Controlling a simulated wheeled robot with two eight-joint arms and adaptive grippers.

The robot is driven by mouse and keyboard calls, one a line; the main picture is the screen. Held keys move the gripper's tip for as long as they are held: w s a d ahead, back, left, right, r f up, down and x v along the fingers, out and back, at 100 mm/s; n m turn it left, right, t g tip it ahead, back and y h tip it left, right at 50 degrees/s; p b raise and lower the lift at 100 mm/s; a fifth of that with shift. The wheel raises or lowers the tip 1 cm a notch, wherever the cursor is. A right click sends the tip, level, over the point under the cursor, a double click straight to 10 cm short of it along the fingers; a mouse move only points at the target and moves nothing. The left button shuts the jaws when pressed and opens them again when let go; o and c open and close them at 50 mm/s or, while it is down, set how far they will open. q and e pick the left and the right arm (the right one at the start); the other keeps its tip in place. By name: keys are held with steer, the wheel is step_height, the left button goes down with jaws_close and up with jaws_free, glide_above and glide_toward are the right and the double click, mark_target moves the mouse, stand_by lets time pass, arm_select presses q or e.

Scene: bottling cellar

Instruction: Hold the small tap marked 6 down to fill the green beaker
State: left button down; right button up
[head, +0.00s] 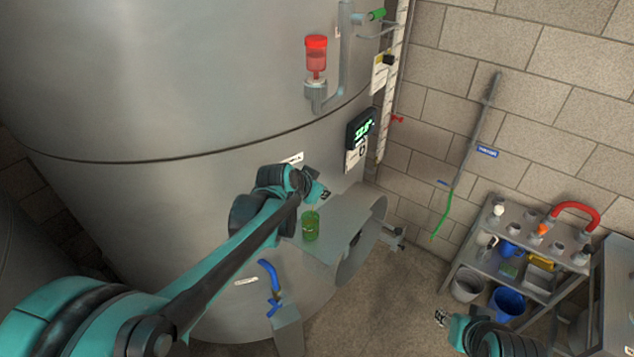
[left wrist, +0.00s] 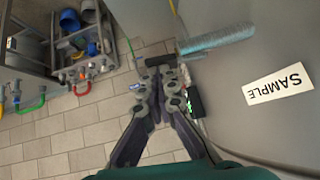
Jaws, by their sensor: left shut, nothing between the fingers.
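The green beaker (head: 311,226) stands upright at the tank wall, by the near end of the horizontal steel cylinder. My left gripper (head: 325,193) is shut and empty, just above the beaker. In the left wrist view its closed fingers (left wrist: 160,68) end at a small dark piece, perhaps part of the tap; I cannot tell whether they touch. No mark 6 is readable, and my gripper likely hides the tap in the head view. A SAMPLE label (left wrist: 279,84) is on the tank wall. My right gripper (head: 441,318) is low at the right, its jaws too small to judge.
The steel tank (head: 180,80) fills the left. A lit display (head: 361,128) and red-topped vessel (head: 316,58) are above my left gripper. A blue-handled valve (head: 270,275) is below. A rack (head: 480,250) with buckets stands right. The floor between is clear.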

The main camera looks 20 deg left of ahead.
arm_select(q)
steer(key=shift+r, duration=0.15)
arm_select(e)
steer(key=shift+r, duration=0.1)
arm_select(q)
steer(key=shift+r+p, duration=0.6)
steer(key=shift+r, duration=0.05)
arm_select(e)
steer(key=shift+r, duration=0.5)
arm_select(q)
steer(key=shift+r, duration=0.1)
steer(key=shift+w+r+p, duration=0.1)
steer(key=shift+r+p, duration=0.25)
steer(key=r+p, duration=0.2)
steer(key=r, duration=0.1)
steer(key=shift+w+r, duration=0.1)
steer(key=shift+w, duration=0.1)
steer(key=a+v, duration=0.2)
steer(key=v, duration=0.8)
steer(key=shift+a+b, duration=0.2)
steer(key=shift+b, duration=0.1)
arm_select(e)
steer(key=shift+s+a+r, duration=0.25)
steer(key=shift+a+r, duration=0.1)
steer(key=shift+r, duration=0.2)
steer(key=shift+s+a+r, duration=0.25)
steer(key=shift+a+r, duration=0.1)
steer(key=shift+r, duration=0.15)
